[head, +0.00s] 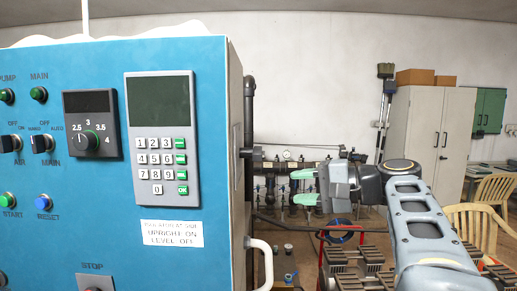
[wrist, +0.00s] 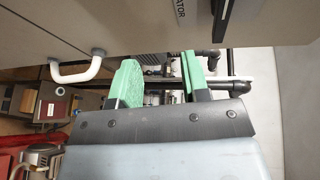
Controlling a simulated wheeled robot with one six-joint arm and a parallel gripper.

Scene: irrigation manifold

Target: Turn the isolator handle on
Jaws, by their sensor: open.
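The blue control cabinet (head: 215,110) fills the left of the head view. A label (head: 172,233) on its front reads "isolator at side, upright on, level off". The isolator handle is not clearly visible in the head view, since the cabinet's side is turned almost edge-on. My gripper (head: 296,187), with green fingers, is open and empty, right of the cabinet. It also shows in the wrist view (wrist: 158,72).
A white bar handle (head: 264,262) stands out low at the cabinet's right side and shows in the wrist view (wrist: 79,70). Pipes with valves (head: 290,168) run along the back wall. A beige locker (head: 425,125) and a chair (head: 478,222) stand at the right.

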